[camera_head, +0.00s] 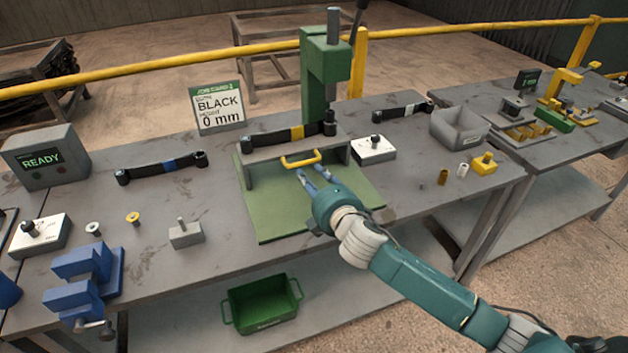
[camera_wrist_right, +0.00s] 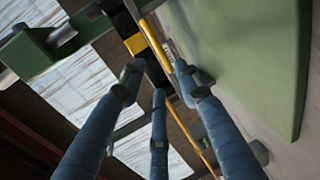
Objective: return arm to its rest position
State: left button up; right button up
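My right gripper (camera_head: 312,172) reaches over the green base plate (camera_head: 275,222) of the press, just in front of the yellow handle (camera_head: 301,159). Its blue fingers are spread, with nothing seen between them in the head view. In the right wrist view the fingers (camera_wrist_right: 157,80) stand apart, and the yellow handle (camera_wrist_right: 168,50) passes near their tips; I cannot tell whether they touch it. My right arm comes in from the lower right. My left gripper is not in view.
The green press (camera_head: 321,75) rises behind the handle, with a black spring bar with a yellow band (camera_head: 297,132) below it. The blue vise (camera_head: 82,282) stands front left.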

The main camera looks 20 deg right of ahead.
jog(key=shift+s+r, duration=0.1)
jog(key=shift+s, duration=0.4)
